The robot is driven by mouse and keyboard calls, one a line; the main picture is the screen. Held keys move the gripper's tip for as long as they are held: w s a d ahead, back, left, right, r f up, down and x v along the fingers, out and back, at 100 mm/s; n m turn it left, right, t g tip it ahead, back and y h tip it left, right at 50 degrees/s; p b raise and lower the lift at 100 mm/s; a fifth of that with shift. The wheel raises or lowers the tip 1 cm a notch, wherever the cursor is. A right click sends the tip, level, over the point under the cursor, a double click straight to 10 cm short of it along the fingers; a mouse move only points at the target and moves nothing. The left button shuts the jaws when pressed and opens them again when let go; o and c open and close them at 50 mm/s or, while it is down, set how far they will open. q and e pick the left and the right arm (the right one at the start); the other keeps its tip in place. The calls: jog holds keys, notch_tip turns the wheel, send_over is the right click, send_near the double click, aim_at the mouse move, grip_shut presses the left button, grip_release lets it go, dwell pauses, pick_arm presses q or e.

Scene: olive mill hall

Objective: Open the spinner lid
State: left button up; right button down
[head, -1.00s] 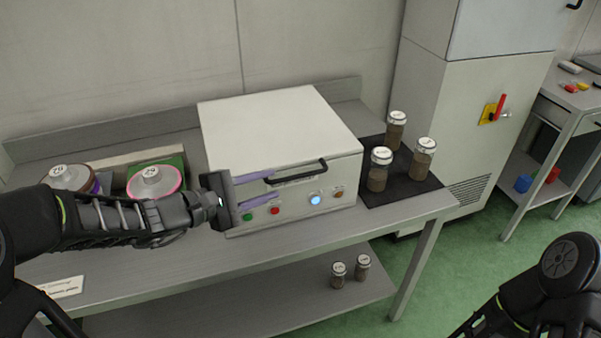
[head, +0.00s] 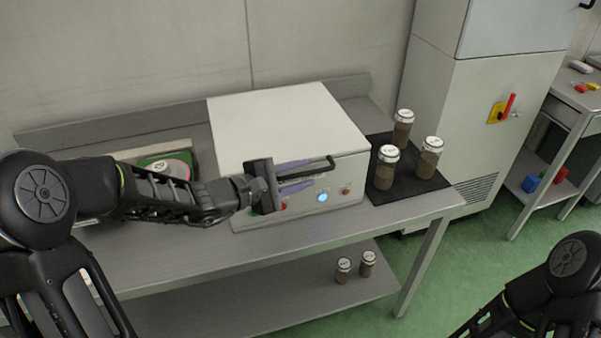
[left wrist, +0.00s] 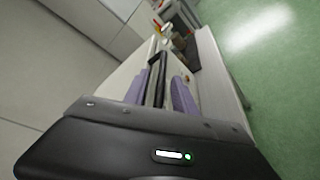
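The spinner (head: 285,115) is a white box on the grey bench, its flat lid down. A black bar handle (head: 329,165) runs along the top of its front. My left gripper (head: 312,174) is at the handle, its two purple fingers apart, one above and one below the bar. In the left wrist view the handle (left wrist: 157,85) lies between the fingers, closer to the left one, with a gap to the right one. The gripper body hides part of the spinner's front. My right gripper is out of view; only part of my right arm shows.
A blue lit button (head: 322,197) is on the spinner's front. Several sample jars (head: 386,168) stand on a dark mat (head: 412,194) right of it. A tray (head: 190,148) is at left, partly behind my arm. Two jars (head: 343,270) stand on the lower shelf.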

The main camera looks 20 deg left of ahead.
pick_arm(q)
jog(key=shift+c, duration=0.2)
grip_shut()
dwell(1.1)
